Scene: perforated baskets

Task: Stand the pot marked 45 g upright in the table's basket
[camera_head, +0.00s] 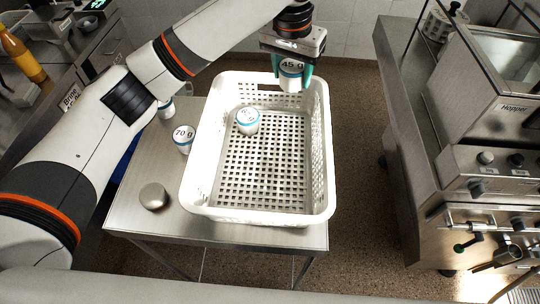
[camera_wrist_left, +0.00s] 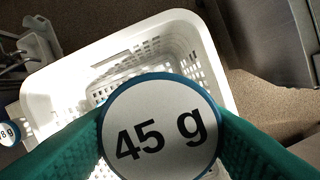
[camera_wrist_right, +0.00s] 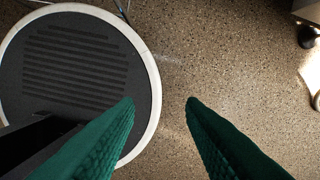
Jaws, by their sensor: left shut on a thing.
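The pot marked 45 g (camera_head: 291,75) is white with a blue rim and a round label on its lid. My left gripper (camera_head: 292,67) is shut on it and holds it upright above the far right end of the white perforated basket (camera_head: 325,150). In the left wrist view its lid (camera_wrist_left: 158,128) faces the camera between the teal fingers, with the basket (camera_wrist_left: 205,60) below. Another white pot (camera_head: 248,122) stands inside the basket near its far left; its label is not clear. My right gripper (camera_wrist_right: 160,102) is open and empty above the speckled floor.
The basket stands on a steel table (camera_head: 140,222). Most of the basket floor is clear. A steel counter with a hopper machine (camera_head: 505,85) stands right.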

